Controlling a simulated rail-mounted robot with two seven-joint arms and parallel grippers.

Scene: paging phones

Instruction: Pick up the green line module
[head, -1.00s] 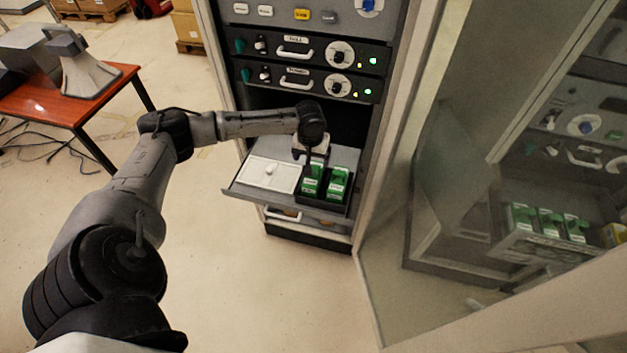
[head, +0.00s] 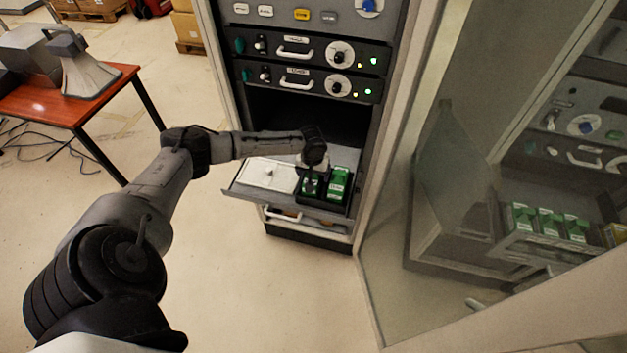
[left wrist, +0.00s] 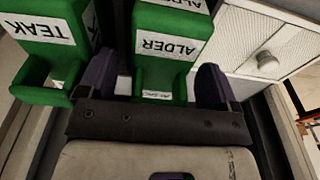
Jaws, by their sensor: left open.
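Two green line modules stand in a black holder on the pulled-out shelf of the rack. The left one in the head view (head: 311,187) is labelled ALDER in the left wrist view (left wrist: 172,40). The right one (head: 338,184) is labelled TEAK in the left wrist view (left wrist: 55,28). My left gripper (head: 311,174) is lowered at the ALDER module. In the left wrist view its open dark fingers (left wrist: 156,85) stand on either side of that module, with gaps showing. My right gripper is not in view.
A white lidded panel with a knob (head: 268,174) lies left of the modules on the shelf (head: 240,191). Rack units (head: 300,78) are above. A glass door (head: 430,180) at right reflects green modules. A red table (head: 75,100) stands far left.

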